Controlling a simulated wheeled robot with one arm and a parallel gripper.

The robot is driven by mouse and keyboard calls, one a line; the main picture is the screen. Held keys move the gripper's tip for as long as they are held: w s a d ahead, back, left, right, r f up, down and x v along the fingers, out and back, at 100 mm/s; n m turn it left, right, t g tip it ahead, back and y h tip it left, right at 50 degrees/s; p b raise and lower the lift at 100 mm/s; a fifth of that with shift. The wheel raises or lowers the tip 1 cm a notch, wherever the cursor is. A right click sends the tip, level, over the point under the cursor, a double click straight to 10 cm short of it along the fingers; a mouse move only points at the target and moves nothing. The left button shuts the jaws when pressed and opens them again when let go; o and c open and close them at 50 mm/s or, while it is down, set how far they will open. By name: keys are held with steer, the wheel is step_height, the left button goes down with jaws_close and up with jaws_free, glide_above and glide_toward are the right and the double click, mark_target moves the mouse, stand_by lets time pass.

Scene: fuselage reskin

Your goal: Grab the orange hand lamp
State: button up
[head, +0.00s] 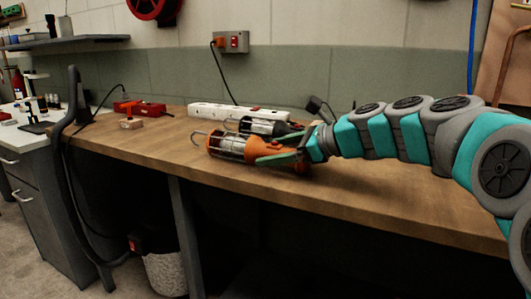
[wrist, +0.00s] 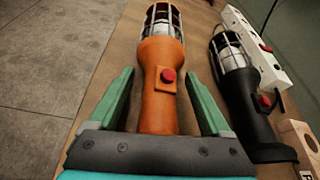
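The orange hand lamp (head: 250,148) lies on its side on the wooden workbench, its caged end and hook pointing left in the head view. In the wrist view the orange lamp (wrist: 158,100) runs up the middle, with a red button on its handle. My gripper (head: 274,148) is at the handle end of the lamp. In the wrist view my gripper (wrist: 158,82) is open, with one green finger on each side of the orange handle. Gaps show between the fingers and the handle. The handle's lower end is hidden behind the gripper body.
A black hand lamp (head: 262,126) lies close behind the orange one, just right of my right finger in the wrist view (wrist: 240,90). A white power strip (head: 235,110) lies behind it. A wooden block (wrist: 302,143) is at lower right. The workbench (head: 350,205) front is clear.

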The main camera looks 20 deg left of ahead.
jaws_close()
stand_by(0.4)
stand_by(0.8)
